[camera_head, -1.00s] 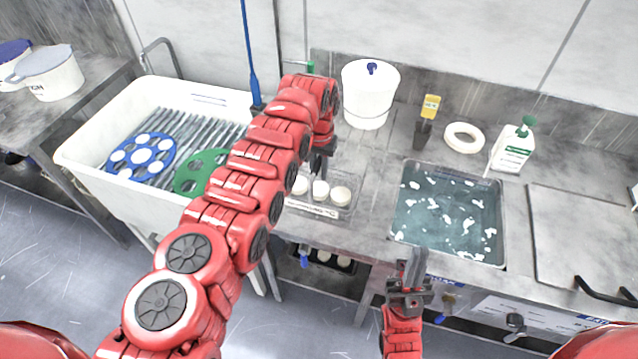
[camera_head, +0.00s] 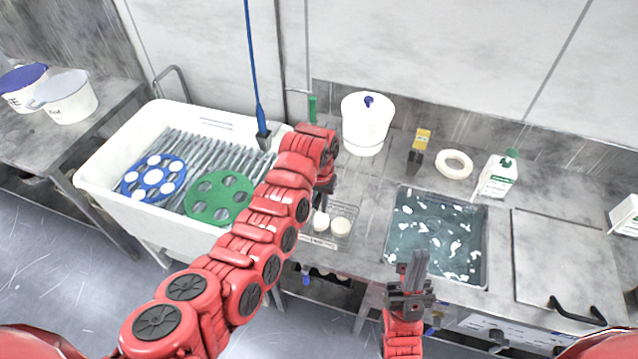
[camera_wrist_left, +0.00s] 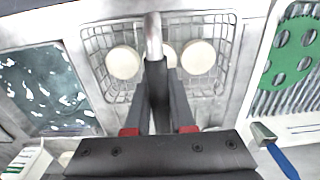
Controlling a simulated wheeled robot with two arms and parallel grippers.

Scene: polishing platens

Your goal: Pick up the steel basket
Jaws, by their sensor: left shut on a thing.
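The steel basket (camera_head: 318,241) is a wire basket at the bench's front edge, between the white tub and the water basin. It holds white round pieces (camera_head: 341,227), and my left arm hides part of it. In the left wrist view the wire basket (camera_wrist_left: 98,42) spreads on both sides of my fingers, with white pieces (camera_wrist_left: 123,62) inside. My left gripper (camera_wrist_left: 155,72) is shut on the basket's upright steel handle (camera_wrist_left: 153,36). I cannot tell whether the basket is clear of the bench. My right gripper (camera_head: 415,266) is apart from it, in front of the basin; its finger gap is unclear.
A white tub (camera_head: 110,200) at left holds a blue carrier (camera_head: 137,188) and a green carrier (camera_head: 197,211). The water basin (camera_head: 402,262) lies right of the basket. A lidded white bucket (camera_head: 366,128), white ring (camera_head: 441,165) and bottle (camera_head: 497,177) stand behind.

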